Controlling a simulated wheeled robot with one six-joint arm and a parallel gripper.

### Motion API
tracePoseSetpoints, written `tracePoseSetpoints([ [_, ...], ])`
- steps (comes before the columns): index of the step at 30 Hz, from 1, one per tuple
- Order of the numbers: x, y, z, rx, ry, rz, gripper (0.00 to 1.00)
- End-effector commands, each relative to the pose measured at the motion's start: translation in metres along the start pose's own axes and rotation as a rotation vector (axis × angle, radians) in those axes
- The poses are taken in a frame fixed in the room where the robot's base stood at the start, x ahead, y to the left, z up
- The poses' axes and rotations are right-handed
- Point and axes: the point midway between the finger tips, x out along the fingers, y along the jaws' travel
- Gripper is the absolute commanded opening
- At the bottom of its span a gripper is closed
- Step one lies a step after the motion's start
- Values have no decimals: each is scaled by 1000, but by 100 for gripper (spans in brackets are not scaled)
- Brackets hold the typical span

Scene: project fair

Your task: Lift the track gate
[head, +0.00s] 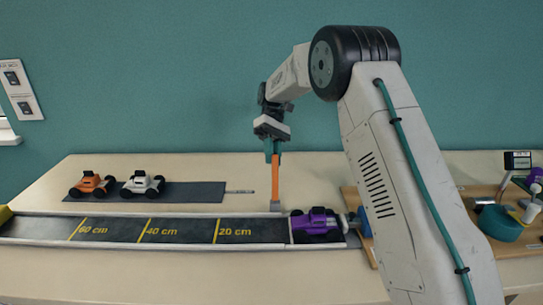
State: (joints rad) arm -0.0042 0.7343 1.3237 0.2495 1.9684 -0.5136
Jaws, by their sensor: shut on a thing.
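The track (180,230) runs along the front of the table with yellow 20, 40 and 60 cm marks. A purple toy car (315,222) sits at its right end. An orange upright bar (275,182), which looks like the track gate's handle, stands at the track's far edge just left of the car. My gripper (274,157) is above it, pointing down, shut on the top of the orange bar. The bar's lower end reaches a small grey piece at the track edge; whether it is raised cannot be told.
An orange car (91,184) and a white car (143,184) stand on a dark mat (202,192) behind the track. A thin pen-like item (240,191) lies beside the mat. A wooden board (510,248) with devices is at the right, partly behind my arm.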

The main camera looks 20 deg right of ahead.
Motion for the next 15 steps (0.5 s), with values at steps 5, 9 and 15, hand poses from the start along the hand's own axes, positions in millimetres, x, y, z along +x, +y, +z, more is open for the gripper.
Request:
tracePoseSetpoints([
  [5, 1, 8, 0, 11, 1, 5, 43],
  [9, 1, 4, -2, 6, -1, 8, 43],
  [15, 1, 2, -2, 4, -1, 9, 43],
])
